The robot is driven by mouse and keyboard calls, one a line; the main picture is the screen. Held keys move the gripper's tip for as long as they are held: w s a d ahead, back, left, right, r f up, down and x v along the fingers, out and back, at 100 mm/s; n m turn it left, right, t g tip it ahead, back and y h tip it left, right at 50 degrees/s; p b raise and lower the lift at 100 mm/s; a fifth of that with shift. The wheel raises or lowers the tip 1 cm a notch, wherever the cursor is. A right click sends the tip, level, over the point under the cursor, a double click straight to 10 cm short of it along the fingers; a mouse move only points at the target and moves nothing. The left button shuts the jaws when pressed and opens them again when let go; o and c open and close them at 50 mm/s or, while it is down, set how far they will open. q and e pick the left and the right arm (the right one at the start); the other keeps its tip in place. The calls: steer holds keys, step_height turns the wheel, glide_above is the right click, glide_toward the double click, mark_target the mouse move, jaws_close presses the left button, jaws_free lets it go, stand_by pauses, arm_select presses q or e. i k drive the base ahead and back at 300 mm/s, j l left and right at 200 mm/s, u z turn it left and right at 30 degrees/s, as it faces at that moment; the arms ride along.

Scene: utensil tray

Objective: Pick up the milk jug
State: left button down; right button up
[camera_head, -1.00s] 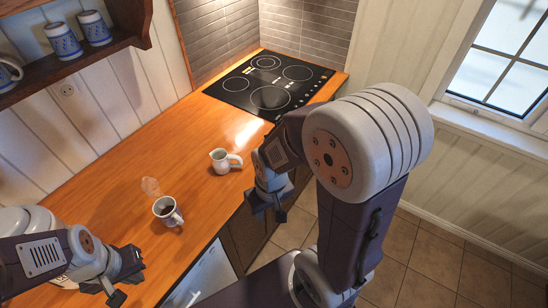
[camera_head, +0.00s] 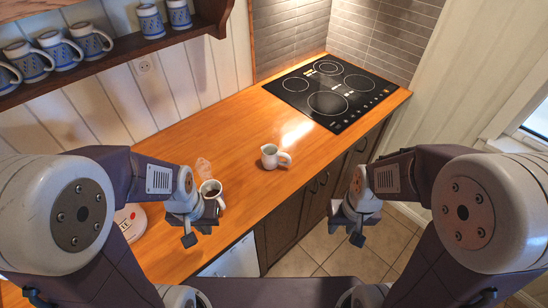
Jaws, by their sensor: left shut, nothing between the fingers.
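The milk jug (camera_head: 270,158), small and white with a spout on its left and a handle on its right, stands upright on the wooden counter below the cooktop. My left gripper (camera_head: 197,235) is shut and empty, in front of a white mug of dark liquid (camera_head: 211,191) and left of the jug. I cannot tell if it touches the mug. My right gripper (camera_head: 347,235) hangs in front of the counter, to the right of and nearer than the jug. Its fingers are seen from above, and whether they are open is unclear. Neither gripper is at the jug.
A black cooktop (camera_head: 331,91) lies at the back of the counter (camera_head: 165,140). A white round object with red marks (camera_head: 130,221) is partly behind my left arm. Blue and white mugs (camera_head: 90,40) sit on the wall shelf. The counter around the jug is clear.

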mark_target(271, 155)
steer(key=i+l+u, duration=0.15)
steer(key=l, duration=0.2)
steer(key=i+l+u, duration=0.35)
steer(key=l, duration=0.4)
steer(key=i+l+u, duration=0.15)
steer(key=l, duration=0.25)
steer(key=i+l+u, duration=0.15)
steer(key=l, duration=0.3)
steer(key=i+l+u, duration=0.15)
steer(key=l, duration=0.25)
steer(key=k, duration=0.05)
